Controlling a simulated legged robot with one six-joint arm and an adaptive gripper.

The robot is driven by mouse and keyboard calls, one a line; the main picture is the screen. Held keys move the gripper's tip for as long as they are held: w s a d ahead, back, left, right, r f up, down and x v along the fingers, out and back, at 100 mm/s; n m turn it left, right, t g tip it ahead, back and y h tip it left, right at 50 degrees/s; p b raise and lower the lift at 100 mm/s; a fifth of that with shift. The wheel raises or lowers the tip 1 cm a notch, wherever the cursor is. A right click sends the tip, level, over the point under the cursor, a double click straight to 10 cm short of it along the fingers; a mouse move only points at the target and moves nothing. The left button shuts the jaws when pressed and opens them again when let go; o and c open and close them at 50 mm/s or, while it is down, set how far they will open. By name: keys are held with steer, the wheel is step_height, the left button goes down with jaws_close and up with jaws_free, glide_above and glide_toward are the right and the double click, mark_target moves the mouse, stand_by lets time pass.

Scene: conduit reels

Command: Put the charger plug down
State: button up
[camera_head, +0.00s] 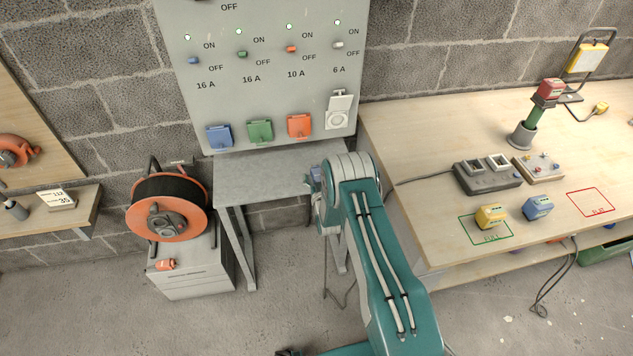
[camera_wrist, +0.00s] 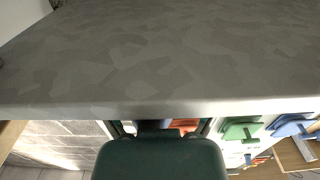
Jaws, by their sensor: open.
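My gripper (camera_wrist: 160,126) shows at the bottom of the wrist view as a dark green body, with narrow dark fingers apart. In the head view my arm's wrist hides most of it, over the right part of the grey metal shelf (camera_head: 262,178). The shelf's grey top also fills the upper part of the wrist view (camera_wrist: 160,65). A small blue-grey piece (camera_head: 314,177) shows left of my wrist; I cannot tell what it is. A thin dark cord (camera_head: 425,178) runs from the grey charger (camera_head: 488,178) leftward behind my arm. I cannot make out the charger plug.
The wall panel (camera_head: 270,90) has blue (camera_head: 219,135), green (camera_head: 260,131) and orange (camera_head: 299,125) sockets and a white one (camera_head: 338,112) with its lid raised. An orange cable reel (camera_head: 168,215) stands left. The wooden bench (camera_head: 430,130) at right carries yellow and blue batteries.

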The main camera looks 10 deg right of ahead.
steer(key=s, duration=1.1)
steer(key=w+r+g, duration=0.3)
steer(key=w+r, duration=0.1)
steer(key=r, duration=1.1)
steer(key=s+r+g, duration=0.2)
steer(key=s+r, duration=0.1)
steer(key=r, duration=0.4)
steer(key=s+r+g, duration=0.1)
steer(key=s+r, duration=0.2)
steer(key=r, duration=0.4)
steer(key=s+r+g, duration=0.2)
steer(key=s+r, duration=0.2)
steer(key=s, duration=0.6)
steer(key=s+r+g, duration=0.2)
steer(key=s+r, duration=0.2)
steer(key=s, duration=0.7)
steer(key=s+r+g, duration=0.2)
steer(key=s+r, duration=0.1)
steer(key=s, duration=0.8)
steer(key=shift+r, duration=0.4)
